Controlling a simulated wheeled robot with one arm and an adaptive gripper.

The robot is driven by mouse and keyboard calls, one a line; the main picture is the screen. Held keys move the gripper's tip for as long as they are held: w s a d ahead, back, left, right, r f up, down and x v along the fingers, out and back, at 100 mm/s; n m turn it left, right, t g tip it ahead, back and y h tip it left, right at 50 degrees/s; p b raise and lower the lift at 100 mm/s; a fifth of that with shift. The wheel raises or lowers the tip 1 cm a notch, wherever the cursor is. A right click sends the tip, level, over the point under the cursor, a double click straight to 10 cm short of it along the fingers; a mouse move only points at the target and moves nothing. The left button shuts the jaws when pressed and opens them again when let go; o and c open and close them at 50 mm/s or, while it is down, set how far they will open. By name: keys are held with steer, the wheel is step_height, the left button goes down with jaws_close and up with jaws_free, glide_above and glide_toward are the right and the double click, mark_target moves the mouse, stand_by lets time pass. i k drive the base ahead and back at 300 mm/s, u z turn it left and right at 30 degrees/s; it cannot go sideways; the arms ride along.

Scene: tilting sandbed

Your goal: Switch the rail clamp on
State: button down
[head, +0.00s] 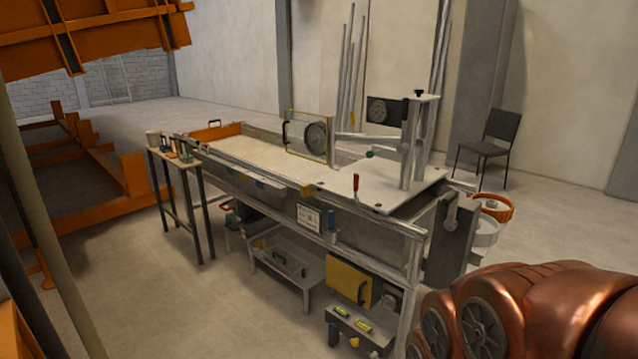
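The long sandbed (270,162) with metal side rails stands in the middle of the head view. A small upright lever with a red handle (355,183) stands at its near side, right of the middle; it may be the rail clamp, but I cannot tell for sure. A green knob (370,154) sits behind it near a metal post (412,145). My copper arm shows at the lower right, well apart from the bed. My gripper is out of the picture.
A narrow side table (165,155) with small items stands at the bed's left end. A low grey stand (284,262) and a yellow panel (348,283) are under or before the bed. A dark chair (487,140) stands behind.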

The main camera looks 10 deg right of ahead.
mark_target(355, 201)
steer(key=u, duration=0.6)
steer(key=i, duration=1.25)
steer(key=z, duration=0.4)
